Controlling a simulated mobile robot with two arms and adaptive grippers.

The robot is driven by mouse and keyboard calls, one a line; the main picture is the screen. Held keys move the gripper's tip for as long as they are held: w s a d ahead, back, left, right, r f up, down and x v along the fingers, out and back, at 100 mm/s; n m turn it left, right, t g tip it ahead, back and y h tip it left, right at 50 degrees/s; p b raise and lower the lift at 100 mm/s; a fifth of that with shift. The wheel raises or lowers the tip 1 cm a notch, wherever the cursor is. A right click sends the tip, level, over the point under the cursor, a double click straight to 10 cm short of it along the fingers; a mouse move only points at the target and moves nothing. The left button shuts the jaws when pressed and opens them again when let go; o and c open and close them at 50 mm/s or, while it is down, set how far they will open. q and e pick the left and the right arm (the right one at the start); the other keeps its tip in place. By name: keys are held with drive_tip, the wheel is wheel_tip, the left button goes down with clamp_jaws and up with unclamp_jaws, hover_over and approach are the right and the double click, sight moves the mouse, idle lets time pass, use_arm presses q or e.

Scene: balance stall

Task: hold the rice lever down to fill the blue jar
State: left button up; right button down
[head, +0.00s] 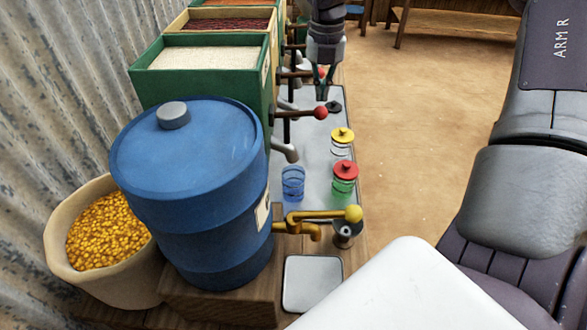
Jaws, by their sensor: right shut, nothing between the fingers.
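The green bin of white rice (205,58) stands on the counter behind the blue barrel. Its lever, tipped with a red knob (320,112), sticks out to the right and looks about level. A grey spout (286,150) shows below it. The blue jar (293,184) is clear, open and upright, just below the spout's mouth in the picture; it looks empty. My right gripper (322,92) points down, shut and empty, with its fingertips just above or behind the red knob; I cannot tell if they touch. My left gripper is out of view.
A yellow-lidded jar (342,138) and a red-lidded green jar (345,177) stand right of the blue jar. In front are the blue barrel (190,190), its yellow-knobbed tap (354,213), a metal cup (344,236) and a square plate (312,285). Floor at right is clear.

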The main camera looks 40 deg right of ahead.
sight(321, 107)
wheel_tip(321, 107, down, 7)
drive_tip(key=b, duration=0.6)
drive_tip(key=shift+r, duration=0.15)
drive_tip(key=shift+r+p, duration=0.4)
drive_tip(key=shift+r, duration=0.3)
idle(2.5)
wheel_tip(321, 107, up, 5)
drive_tip(key=p, duration=0.3)
drive_tip(key=shift+r, duration=0.25)
drive_tip(key=shift+s, duration=0.1)
